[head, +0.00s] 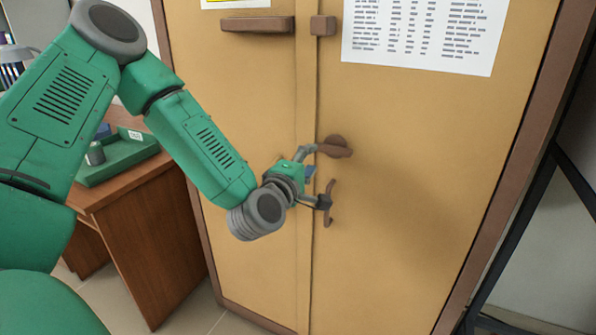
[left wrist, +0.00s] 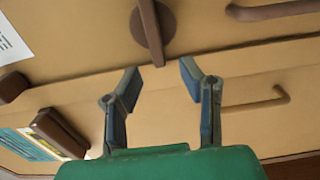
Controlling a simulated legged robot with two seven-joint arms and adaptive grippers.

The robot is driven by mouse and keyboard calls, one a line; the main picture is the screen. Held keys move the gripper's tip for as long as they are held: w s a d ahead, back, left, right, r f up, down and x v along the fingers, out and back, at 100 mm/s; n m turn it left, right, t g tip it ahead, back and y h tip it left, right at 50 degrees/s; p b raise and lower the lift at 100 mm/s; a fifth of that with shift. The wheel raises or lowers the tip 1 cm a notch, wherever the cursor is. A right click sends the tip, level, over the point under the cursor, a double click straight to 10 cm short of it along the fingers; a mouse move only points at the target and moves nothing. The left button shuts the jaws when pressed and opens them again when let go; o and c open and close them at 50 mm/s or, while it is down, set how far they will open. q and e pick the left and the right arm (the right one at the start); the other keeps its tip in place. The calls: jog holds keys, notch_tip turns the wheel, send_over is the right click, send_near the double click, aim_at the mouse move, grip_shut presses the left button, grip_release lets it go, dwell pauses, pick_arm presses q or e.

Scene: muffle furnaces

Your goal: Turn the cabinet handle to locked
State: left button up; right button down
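The tan cabinet (head: 420,190) has a brown turning handle (head: 337,149) on its right door, a short lever on a round base. The lever lies roughly level in the head view, its free end toward the left door. My left gripper (head: 316,176) is in front of the door gap, just left of and below the handle. In the left wrist view the gripper (left wrist: 160,74) has its fingers spread apart with nothing held. The lever (left wrist: 151,35) points down toward the gap between the fingertips there; contact cannot be told. My right gripper is not seen.
A curved pull (head: 329,204) sits below the handle, close to my lower finger. Brown bars (head: 257,24) and a printed sheet (head: 420,30) are higher on the doors. A wooden desk (head: 155,235) with a green tray (head: 120,165) stands left of the cabinet.

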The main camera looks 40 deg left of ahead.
pick_arm(q)
jog(key=s, duration=0.6)
jog(key=shift+s+d+f, duration=0.15)
jog(key=shift+s+d, duration=0.1)
jog(key=shift+d, duration=0.15)
jog(key=shift+d, duration=0.15)
